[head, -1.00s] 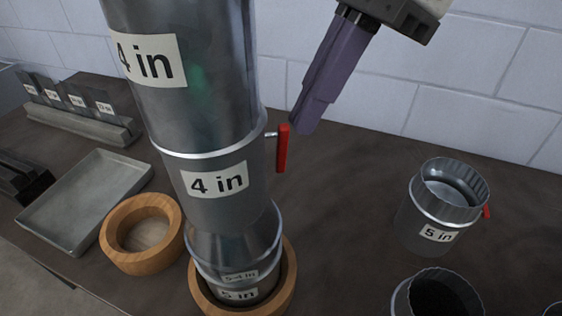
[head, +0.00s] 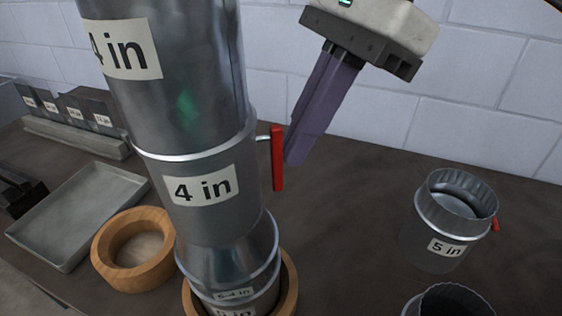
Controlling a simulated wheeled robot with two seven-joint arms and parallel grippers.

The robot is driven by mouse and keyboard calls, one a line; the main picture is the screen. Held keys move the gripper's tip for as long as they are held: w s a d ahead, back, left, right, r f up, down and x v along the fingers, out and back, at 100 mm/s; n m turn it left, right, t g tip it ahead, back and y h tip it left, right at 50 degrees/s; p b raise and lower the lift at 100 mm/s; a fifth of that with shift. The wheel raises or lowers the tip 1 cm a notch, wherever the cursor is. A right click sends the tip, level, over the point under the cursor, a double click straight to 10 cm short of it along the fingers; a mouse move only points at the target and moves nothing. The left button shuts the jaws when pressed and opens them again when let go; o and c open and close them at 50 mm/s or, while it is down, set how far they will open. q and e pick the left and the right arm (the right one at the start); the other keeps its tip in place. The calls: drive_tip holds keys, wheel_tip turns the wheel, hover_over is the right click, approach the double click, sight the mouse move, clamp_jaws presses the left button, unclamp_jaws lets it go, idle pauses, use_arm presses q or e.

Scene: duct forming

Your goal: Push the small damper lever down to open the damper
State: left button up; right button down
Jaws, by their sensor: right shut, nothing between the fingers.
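The small red damper lever (head: 278,158) sticks out on the right side of the 4 in duct section (head: 216,212), on a short metal pin. The lever hangs vertically, its long side pointing down. My right gripper (head: 293,162) comes in from the upper right with its purple fingers shut and empty. Its fingertips are right beside the lever's right side, around mid-height; I cannot tell whether they touch. My left gripper is not in view.
The duct stack stands in a wooden ring (head: 288,294). Another wooden ring (head: 103,250) and a grey tray (head: 45,240) lie to the left. A 5 in duct piece (head: 425,235) with a red lever stands at right. The table behind my gripper is clear.

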drive_tip(key=shift+w+d+r+p, duration=0.15)
drive_tip(key=shift+w+d+r, duration=0.15)
drive_tip(key=shift+d, duration=0.3)
drive_tip(key=shift+w+d+r+p, duration=0.15)
drive_tip(key=shift+w+d, duration=0.1)
drive_tip(key=shift+d, duration=0.35)
drive_tip(key=v, duration=1)
drive_tip(key=shift+r, duration=0.15)
